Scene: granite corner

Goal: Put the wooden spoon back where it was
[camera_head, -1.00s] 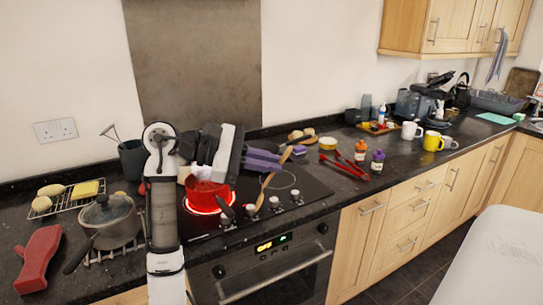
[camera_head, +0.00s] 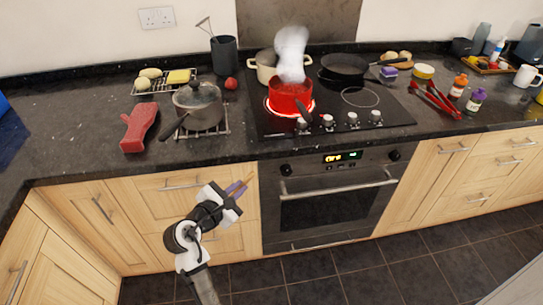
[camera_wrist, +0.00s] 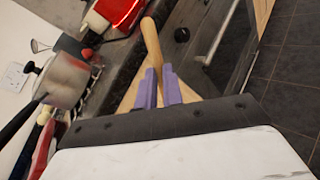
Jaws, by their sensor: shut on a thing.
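My gripper (camera_head: 240,188) is in front of the cabinet drawers left of the oven, below the counter's edge. Its purple fingers (camera_wrist: 159,88) are shut on the wooden spoon (camera_wrist: 152,45), which points out ahead of them in the wrist view. Only a short piece of the spoon shows in the head view (camera_head: 248,181). A dark utensil crock (camera_head: 225,57) with a thin metal utensil in it stands at the back of the counter. A red pot (camera_head: 290,98) sits on a glowing burner of the black hob (camera_head: 385,118), with steam above it.
A lidded grey saucepan (camera_head: 199,105) stands on a rack, with its handle pointing front left. A red oven mitt (camera_head: 138,128) lies beside it. A cream pot (camera_head: 264,68) and a black frying pan (camera_head: 346,65) are on the rear hob. Red tongs (camera_head: 434,101) lie right of the hob.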

